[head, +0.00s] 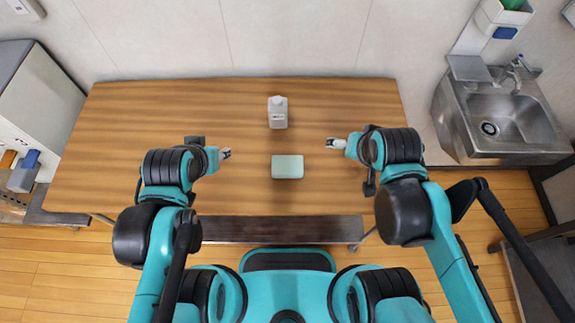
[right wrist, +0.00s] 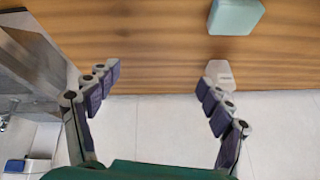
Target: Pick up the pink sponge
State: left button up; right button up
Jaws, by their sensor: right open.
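No pink sponge shows in either view. A pale mint-green block (head: 287,167), sponge-like in shape, lies flat near the middle front of the wooden table. It also shows at the top of the right wrist view (right wrist: 236,15). My left gripper (head: 226,153) is left of the block and apart from it; its jaws are too small to read. My right gripper (head: 331,143) is right of the block and a little farther back, open and empty. Its two spread fingers show in the right wrist view (right wrist: 160,77), with the block beyond them.
A whitish bottle (head: 278,113) stands behind the block; it also shows near a right gripper finger in the wrist view (right wrist: 219,73). The rest of the wooden tabletop (head: 190,105) is mostly clear. A metal sink (head: 500,125) stands beyond the table's right edge.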

jog(key=w+a+f+m+g, duration=0.3)
jog(key=w+a+m+g, duration=0.1)
jog(key=a+m, duration=0.45)
jog(key=m+g, duration=0.2)
jog(key=m, duration=0.5)
send_over(287, 165)
jog(key=w, duration=0.1)
notch_tip(287, 165, down, 5)
jog(key=shift+p, duration=0.45)
jog(key=shift+a+f, duration=0.15)
jog(key=shift+f, duration=0.2)
jog(key=f+b, duration=0.1)
jog(key=f, duration=0.1)
jog(key=f+b, duration=0.1)
jog(key=f, duration=0.1)
jog(key=s+f+b, duration=0.1)
jog(key=f, duration=0.1)
jog(key=shift+d+f, duration=0.2)
jog(key=shift+f, duration=0.1)
jog(key=shift+w+f, duration=0.1)
jog(key=shift+f, duration=0.2)
jog(key=shift+c, duration=0.3)
jog(key=c, duration=0.8)
jog(key=shift+r, duration=0.2)
